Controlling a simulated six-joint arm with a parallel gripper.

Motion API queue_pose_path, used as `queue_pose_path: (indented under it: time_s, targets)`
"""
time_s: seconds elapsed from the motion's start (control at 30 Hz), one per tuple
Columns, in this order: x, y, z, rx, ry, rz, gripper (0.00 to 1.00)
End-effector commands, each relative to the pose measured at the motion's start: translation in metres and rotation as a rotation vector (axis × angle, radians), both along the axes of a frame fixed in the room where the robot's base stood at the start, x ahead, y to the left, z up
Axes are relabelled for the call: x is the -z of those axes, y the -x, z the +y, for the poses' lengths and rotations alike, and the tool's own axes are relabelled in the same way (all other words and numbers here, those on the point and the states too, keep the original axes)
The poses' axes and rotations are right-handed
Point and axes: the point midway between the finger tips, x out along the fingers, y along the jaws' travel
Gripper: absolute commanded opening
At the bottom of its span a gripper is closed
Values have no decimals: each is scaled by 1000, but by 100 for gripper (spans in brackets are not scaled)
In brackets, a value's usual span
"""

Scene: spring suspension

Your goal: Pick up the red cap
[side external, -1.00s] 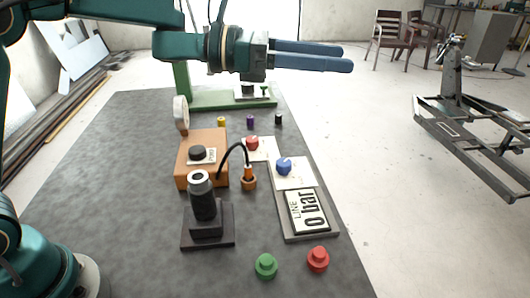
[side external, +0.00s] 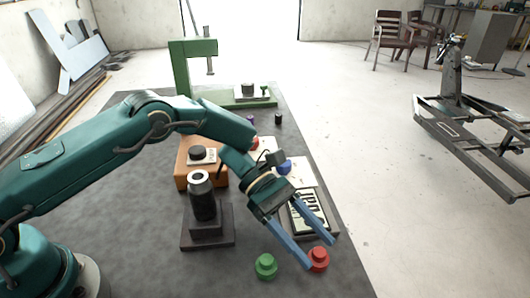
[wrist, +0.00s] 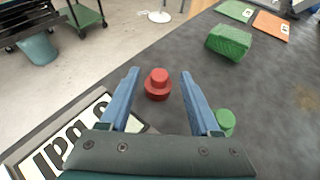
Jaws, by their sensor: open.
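The red cap (side external: 318,259) is a stepped round cap standing on the dark table near its front right edge. It also shows in the wrist view (wrist: 157,84), in line with the gap between my fingers and beyond their tips. My gripper (side external: 322,253) is open and empty, its two blue fingers pointing down and forward at the red cap. In the side view the right fingertip overlaps the cap's top edge; I cannot tell whether they touch. The green cap (side external: 266,266) stands to the left of the red cap, close to the left finger.
The sign plate (side external: 308,214) lies just behind the caps, partly under my gripper. A dark cylinder on a stand (side external: 203,205) is to the left. In the wrist view a green block (wrist: 229,41) stands farther along the table. The table edge is close to the red cap.

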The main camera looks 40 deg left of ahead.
Motion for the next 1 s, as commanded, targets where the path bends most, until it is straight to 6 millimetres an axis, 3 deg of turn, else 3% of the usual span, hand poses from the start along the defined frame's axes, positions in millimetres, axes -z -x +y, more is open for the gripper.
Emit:
queue_pose_path:
  time_s: [0.2, 0.5, 0.67, 1.0]
  targets:
    - [8, 3, -20, 1, 1, 1, 64]
    - [9, 3, -22, -2, 1, -1, 64]
    - [9, 3, -22, -2, 1, -1, 2]
    - [8, 3, -22, -2, 1, -1, 0]
